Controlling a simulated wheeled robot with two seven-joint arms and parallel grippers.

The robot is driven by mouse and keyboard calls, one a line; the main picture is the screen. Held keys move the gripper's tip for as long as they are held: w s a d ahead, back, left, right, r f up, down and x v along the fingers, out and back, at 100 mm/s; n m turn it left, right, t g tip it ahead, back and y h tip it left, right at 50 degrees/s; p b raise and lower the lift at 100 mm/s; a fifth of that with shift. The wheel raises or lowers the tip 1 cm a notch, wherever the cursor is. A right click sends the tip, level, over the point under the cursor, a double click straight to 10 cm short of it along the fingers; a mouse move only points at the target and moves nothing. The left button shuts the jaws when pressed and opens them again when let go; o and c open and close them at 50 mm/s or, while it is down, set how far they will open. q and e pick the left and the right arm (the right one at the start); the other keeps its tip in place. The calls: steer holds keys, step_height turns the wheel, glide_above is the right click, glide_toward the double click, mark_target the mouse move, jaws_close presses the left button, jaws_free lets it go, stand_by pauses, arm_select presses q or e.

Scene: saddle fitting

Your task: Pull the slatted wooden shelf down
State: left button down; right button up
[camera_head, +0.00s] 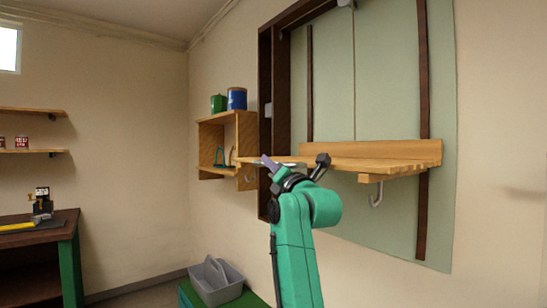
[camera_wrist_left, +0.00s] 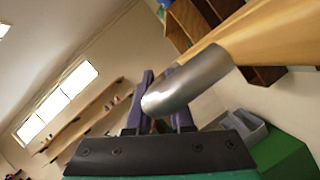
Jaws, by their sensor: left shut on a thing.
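The slatted wooden shelf (camera_head: 385,163) juts out from a pale green wall panel, its slats roughly level, with a wooden board standing along its back edge. A curved metal hook (camera_head: 376,196) hangs under it. My left gripper (camera_head: 268,163) is at the shelf's left front end. In the left wrist view, its purple fingers (camera_wrist_left: 160,100) are closed around a rounded grey metal piece (camera_wrist_left: 187,82) beside the wooden shelf edge (camera_wrist_left: 265,32). The metal hides part of the fingers. My arm covers part of the shelf's left end. My right gripper is not in view.
A wooden wall box (camera_head: 218,122) with a green can (camera_head: 217,103) and a blue can (camera_head: 237,98) on top is left of the shelf. Below, a grey caddy (camera_head: 216,281) sits on a green surface. A workbench (camera_head: 62,228) stands far left.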

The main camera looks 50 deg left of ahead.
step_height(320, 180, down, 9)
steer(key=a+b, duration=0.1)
steer(key=b, duration=0.6)
arm_select(q)
step_height(320, 180, down, 22)
steer(key=b, duration=0.5)
steer(key=shift+r+b, duration=0.25)
steer(key=shift+b, duration=0.1)
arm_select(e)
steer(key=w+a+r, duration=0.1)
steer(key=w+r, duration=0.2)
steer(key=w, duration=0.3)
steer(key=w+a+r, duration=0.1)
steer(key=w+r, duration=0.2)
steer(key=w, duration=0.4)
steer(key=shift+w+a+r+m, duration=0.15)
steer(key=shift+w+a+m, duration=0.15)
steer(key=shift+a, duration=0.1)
arm_select(q)
steer(key=shift+a, duration=0.1)
steer(key=c, duration=0.8)
jaws_free()
